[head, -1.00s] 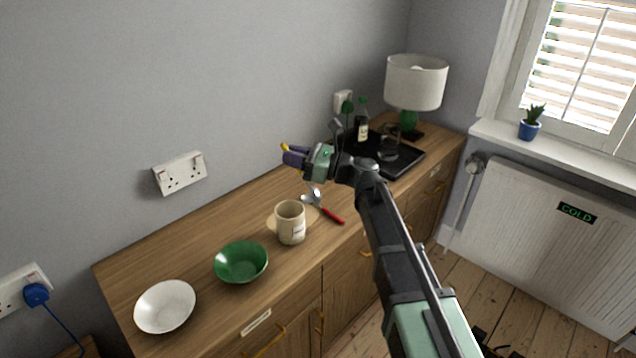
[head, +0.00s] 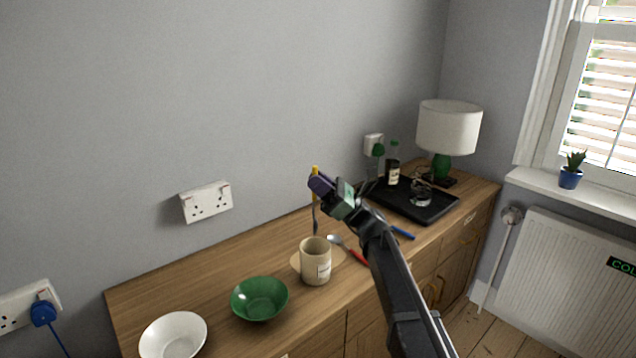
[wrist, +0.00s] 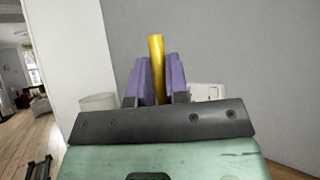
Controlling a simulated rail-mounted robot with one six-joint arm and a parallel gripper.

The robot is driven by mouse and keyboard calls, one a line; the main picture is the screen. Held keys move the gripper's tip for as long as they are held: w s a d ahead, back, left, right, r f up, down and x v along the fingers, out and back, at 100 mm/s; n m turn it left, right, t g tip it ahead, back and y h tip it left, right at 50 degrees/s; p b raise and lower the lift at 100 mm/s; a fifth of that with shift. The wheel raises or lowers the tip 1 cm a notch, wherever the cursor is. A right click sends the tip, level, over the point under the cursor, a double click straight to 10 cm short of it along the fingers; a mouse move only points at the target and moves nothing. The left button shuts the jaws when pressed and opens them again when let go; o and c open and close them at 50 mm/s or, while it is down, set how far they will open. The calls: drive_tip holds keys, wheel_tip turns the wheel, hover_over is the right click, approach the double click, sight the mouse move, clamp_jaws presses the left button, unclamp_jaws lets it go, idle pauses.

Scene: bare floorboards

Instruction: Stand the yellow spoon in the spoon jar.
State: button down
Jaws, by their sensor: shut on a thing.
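My gripper (head: 320,184) is shut on the yellow spoon (head: 316,170), holding it by its yellow handle. In the wrist view the yellow handle (wrist: 157,62) stands up between the purple fingers (wrist: 158,82). In the head view the spoon hangs roughly upright, its metal part pointing down behind the jar's rim. The spoon jar (head: 315,262) is a cream pot with a label, upright on a round tan mat (head: 337,262). The spoon's lower end is close to the jar in the picture; I cannot tell whether it is over, inside or behind it.
A red-handled spoon (head: 357,256) lies right of the jar, and a blue-handled item (head: 403,233) lies farther right. A green bowl (head: 260,299) and a white bowl (head: 173,335) stand at left. A black tray (head: 415,207) with a bottle (head: 392,167) and a lamp (head: 447,130) are at back right.

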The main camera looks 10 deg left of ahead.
wheel_tip(320, 180, down, 10)
drive_tip(key=b, duration=0.9)
drive_tip(key=shift+r, duration=0.1)
drive_tip(key=c, duration=1)
unclamp_jaws()
drive_tip(key=shift+c, duration=0.2)
wheel_tip(320, 180, up, 20)
drive_tip(key=p, duration=2)
